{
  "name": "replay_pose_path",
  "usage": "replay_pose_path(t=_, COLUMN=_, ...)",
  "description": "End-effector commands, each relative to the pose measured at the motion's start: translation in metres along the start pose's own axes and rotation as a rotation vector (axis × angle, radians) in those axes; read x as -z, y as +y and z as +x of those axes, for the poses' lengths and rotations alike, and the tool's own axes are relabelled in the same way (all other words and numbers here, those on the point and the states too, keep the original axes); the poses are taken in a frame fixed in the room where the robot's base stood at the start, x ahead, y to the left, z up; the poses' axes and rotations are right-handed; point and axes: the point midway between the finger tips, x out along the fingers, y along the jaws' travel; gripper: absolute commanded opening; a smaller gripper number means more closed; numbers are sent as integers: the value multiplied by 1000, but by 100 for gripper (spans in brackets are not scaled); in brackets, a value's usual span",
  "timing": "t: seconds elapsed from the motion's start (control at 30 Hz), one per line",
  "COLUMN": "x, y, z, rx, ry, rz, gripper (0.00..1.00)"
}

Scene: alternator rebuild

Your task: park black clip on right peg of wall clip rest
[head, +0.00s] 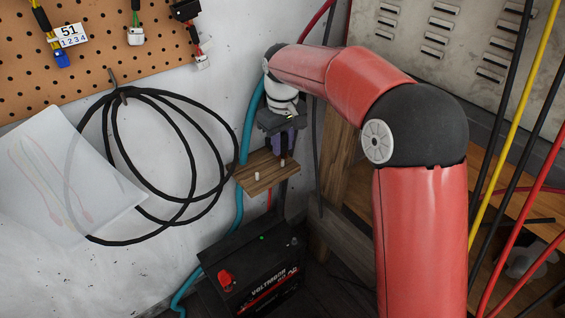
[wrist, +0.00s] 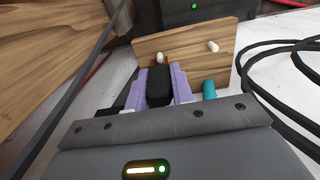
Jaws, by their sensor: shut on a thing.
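My gripper (head: 284,146) has purple fingers and points down at the wall clip rest (head: 262,184), a small wooden board with two white pegs. In the wrist view the fingers (wrist: 160,75) are shut on the black clip (wrist: 159,88). The clip is at the right peg (head: 284,162); in the wrist view this peg's tip (wrist: 161,57) shows just past the clip. I cannot tell whether clip and peg touch. The left peg (head: 257,176) is bare and also shows in the wrist view (wrist: 213,46). The board shows in the wrist view (wrist: 190,55) too.
A teal hose (head: 245,135) runs down the wall behind the rest. Black cable loops (head: 107,150) hang to the left. A black battery (head: 252,272) with a red terminal cap stands below. A wooden post (head: 335,165) is close on the right.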

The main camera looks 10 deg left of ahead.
Motion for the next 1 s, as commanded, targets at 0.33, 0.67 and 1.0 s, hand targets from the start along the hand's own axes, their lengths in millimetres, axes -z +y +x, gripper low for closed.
replay_pose_path(t=0.33, x=0, y=0, z=15, rx=0, ry=0, rz=0, gripper=12)
replay_pose_path(t=0.67, x=0, y=0, z=14, rx=0, ry=1, rz=0, gripper=40)
replay_pose_path(t=1.0, x=0, y=0, z=12, rx=0, ry=1, rz=0, gripper=49)
